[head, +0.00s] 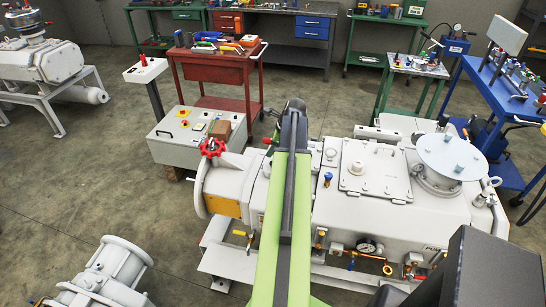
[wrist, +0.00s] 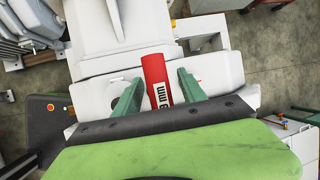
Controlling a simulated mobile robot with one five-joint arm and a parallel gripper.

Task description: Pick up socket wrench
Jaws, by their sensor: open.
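The socket wrench (wrist: 154,70) shows in the wrist view as a red handle with a white label ending in "mm". It lies over the white pump's surface, between the two green fingers of my gripper (wrist: 157,88). The wrench's lower end is hidden behind the dark edge of my gripper. I cannot tell whether the handle is level with the fingertips or below them.
The white vacuum pump (head: 330,210) fills the middle of the head view, with a red handwheel (head: 212,147) on its left. A grey control box (head: 180,150) stands behind it. A red cart (head: 215,68) and a blue bench (head: 492,85) stand farther back.

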